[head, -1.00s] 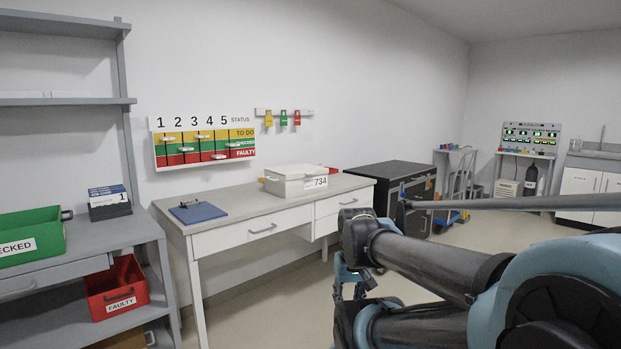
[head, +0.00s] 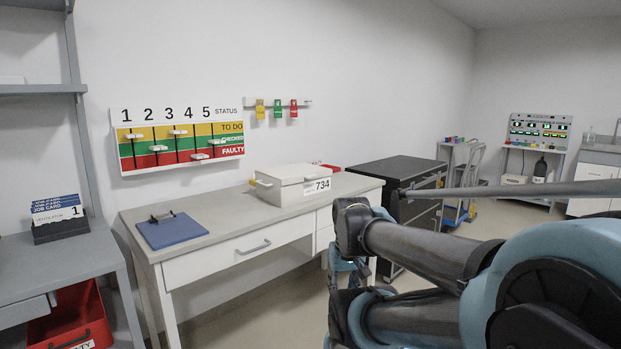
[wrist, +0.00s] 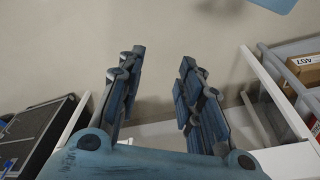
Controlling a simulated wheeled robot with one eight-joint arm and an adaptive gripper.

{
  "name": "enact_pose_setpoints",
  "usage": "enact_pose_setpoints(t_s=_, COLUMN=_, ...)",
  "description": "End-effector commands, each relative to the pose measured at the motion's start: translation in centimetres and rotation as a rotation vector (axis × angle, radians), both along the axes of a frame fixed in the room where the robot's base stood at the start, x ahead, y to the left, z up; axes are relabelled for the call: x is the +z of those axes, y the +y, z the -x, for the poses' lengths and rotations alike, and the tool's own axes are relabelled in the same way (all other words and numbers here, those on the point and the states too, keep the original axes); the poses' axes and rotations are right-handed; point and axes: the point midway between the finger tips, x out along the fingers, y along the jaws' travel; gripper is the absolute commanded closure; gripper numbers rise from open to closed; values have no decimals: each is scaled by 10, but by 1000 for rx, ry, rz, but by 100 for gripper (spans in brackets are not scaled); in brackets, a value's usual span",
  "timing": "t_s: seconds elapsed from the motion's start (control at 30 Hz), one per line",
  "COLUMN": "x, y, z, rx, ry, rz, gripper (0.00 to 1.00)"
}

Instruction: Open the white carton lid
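The white carton (head: 291,185) sits on the right part of the grey-topped desk, its lid closed. A label reading 734 is on its front right and a handle shows at its left end. My gripper (wrist: 158,78) is open and empty in the wrist view, its two blue-grey fingers apart above the floor. In the head view my gripper (head: 345,285) is partly hidden by my arm, low and in front of the desk's right end, apart from the carton. The carton does not show in the wrist view.
A blue clipboard (head: 171,230) lies on the desk (head: 225,210) at the left. A black cabinet (head: 400,174) stands right of the desk. A grey shelf unit (head: 100,262) with a job-card box (head: 59,220) and a red bin (head: 72,322) is at the left. The desktop between clipboard and carton is clear.

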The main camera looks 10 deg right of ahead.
Motion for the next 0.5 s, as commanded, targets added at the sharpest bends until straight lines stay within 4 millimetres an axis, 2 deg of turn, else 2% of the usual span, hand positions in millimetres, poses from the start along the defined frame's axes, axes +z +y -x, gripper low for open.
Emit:
enact_pose_setpoints(t_s=0.33, x=0, y=0, z=0, rx=0, ry=0, rz=0, gripper=67)
enact_pose_setpoints(t_s=0.37, x=0, y=0, z=0, rx=0, ry=0, rz=0, gripper=64)
enact_pose_setpoints(t_s=0.5, x=6, y=3, z=6, rx=7, ry=-15, rz=-12, gripper=33)
